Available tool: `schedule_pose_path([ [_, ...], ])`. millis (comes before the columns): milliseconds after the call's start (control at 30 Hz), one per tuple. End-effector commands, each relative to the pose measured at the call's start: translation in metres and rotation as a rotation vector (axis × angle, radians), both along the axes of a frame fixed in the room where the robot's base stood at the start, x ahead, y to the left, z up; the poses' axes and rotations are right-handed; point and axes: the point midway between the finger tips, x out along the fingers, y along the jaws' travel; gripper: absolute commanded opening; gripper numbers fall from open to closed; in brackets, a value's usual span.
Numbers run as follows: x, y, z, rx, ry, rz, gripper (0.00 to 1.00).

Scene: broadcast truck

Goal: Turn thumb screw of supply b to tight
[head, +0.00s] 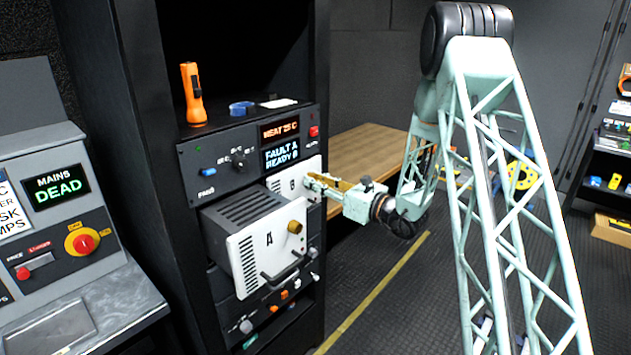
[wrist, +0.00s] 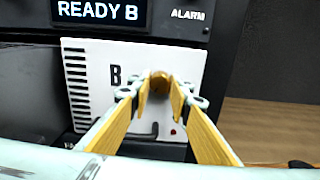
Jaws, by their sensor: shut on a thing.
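Supply B (wrist: 95,62) is a white-fronted unit with a black letter B and side vents, seated in the rack. In the head view its white front (head: 312,166) shows partly behind supply A. Its thumb screw (wrist: 159,82) is a small brass knob right of the letter. My gripper (wrist: 158,95) is shut on the thumb screw, with a yellow-lined finger on each side of it. In the head view my gripper (head: 318,184) reaches in from the right, and its fingertips meet the front of supply B. How tight the screw sits cannot be told.
Supply A (head: 268,245), with its own brass knob (head: 295,227) and black handle, sticks out of the rack left of my gripper. The panel above has a display (head: 282,154) reading FAULT A, READY B. A wooden table (head: 365,150) stands behind right.

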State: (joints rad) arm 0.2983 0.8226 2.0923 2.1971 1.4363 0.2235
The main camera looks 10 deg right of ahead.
Motion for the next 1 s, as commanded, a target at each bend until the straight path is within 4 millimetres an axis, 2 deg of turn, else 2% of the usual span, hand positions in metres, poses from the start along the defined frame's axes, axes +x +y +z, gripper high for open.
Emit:
schedule_pose_path([
  [367, -0.0002, 0.0003, 0.0019, 0.164, 0.121, 0.000, 0.08],
  [1000, -0.0005, 0.0007, 0.0032, 0.606, 0.445, 0.000, 0.08],
])
